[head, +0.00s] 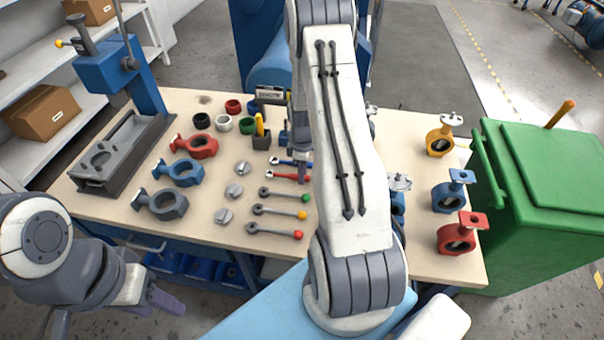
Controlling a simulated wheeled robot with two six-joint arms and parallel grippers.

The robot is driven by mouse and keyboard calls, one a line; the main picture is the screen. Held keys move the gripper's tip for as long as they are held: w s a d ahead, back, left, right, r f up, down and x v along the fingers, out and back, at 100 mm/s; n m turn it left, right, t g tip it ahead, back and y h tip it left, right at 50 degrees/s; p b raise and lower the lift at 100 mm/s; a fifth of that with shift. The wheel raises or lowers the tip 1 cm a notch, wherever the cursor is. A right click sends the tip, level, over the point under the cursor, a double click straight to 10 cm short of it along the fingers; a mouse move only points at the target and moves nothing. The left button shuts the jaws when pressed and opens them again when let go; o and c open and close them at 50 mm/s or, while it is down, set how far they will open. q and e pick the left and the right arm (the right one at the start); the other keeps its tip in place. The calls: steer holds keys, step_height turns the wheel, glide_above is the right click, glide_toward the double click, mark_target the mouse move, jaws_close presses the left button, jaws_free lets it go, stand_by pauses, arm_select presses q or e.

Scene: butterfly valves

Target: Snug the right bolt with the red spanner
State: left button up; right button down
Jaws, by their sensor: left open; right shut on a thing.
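The red spanner (283,177) lies on the table, just below a blue-handled one (287,162). My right gripper (303,179) comes down at its right end and is shut on the handle, partly hidden behind my own arm. A blue valve part with a grey top (400,183) shows to the right of my arm, mostly covered by it. I cannot make out the right bolt; my arm blocks the middle of the table. My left gripper (112,314) is open and empty at the bottom left, off the table's front edge.
Levers with green, yellow and red knobs (298,234) lie in front of the spanners. Valve bodies (180,173) and a blue press (110,67) stand left. Valves (457,233) line the right edge beside a green bin (545,220). The front left of the wooden table (110,205) is clear.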

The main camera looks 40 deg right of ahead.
steer(key=shift+r+p, duration=0.5)
steer(key=shift+r, duration=0.15)
steer(key=shift+r+p, duration=1.55)
steer(key=shift+r, duration=0.35)
